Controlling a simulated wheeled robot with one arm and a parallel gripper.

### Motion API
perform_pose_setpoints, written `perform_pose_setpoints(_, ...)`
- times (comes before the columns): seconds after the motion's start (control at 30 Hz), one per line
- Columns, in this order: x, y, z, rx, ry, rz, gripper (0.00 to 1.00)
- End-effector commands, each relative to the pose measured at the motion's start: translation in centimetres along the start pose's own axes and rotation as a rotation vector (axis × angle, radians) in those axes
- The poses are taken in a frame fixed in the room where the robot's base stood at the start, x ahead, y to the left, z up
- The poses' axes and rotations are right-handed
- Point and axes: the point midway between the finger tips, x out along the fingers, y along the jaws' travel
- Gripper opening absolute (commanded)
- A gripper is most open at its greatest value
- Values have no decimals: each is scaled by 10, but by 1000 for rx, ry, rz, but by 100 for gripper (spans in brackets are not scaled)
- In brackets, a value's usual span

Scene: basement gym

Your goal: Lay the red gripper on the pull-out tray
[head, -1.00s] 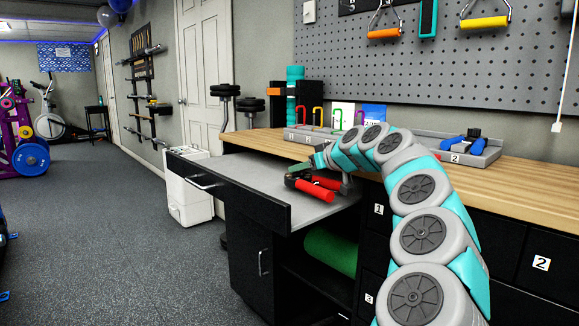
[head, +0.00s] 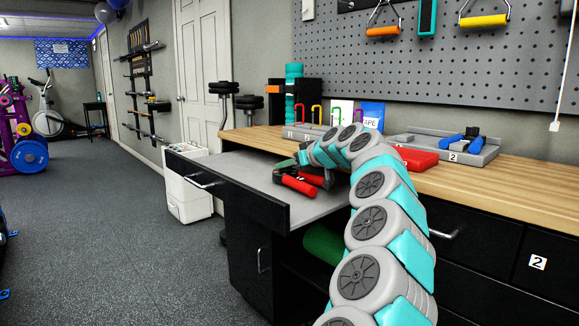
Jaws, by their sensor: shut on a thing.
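The red gripper, a hand grip with two red handles (head: 299,185), is over the middle of the grey pull-out tray (head: 235,178), handles towards the tray's front right. It is very low; I cannot tell whether it touches the surface. My gripper (head: 304,166) is at its far end, shut on it. My arm's end and the jaws hide that end of the red gripper. The pull-out tray extends from the black cabinet and has a dark front panel with a handle.
The wooden worktop (head: 520,176) runs behind and right of the tray. On it are a grey holder (head: 486,156) marked 2 with a blue-handled gripper (head: 463,142), a red flat item (head: 417,159) and a blue pouch (head: 373,117). The tray's left part is clear.

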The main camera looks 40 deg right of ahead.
Motion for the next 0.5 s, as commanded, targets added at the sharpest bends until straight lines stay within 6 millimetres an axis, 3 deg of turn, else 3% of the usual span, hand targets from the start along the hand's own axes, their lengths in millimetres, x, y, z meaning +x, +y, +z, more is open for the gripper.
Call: perform_pose_setpoints(0.5, 4, 0, 9, -1, 2, 0, 0)
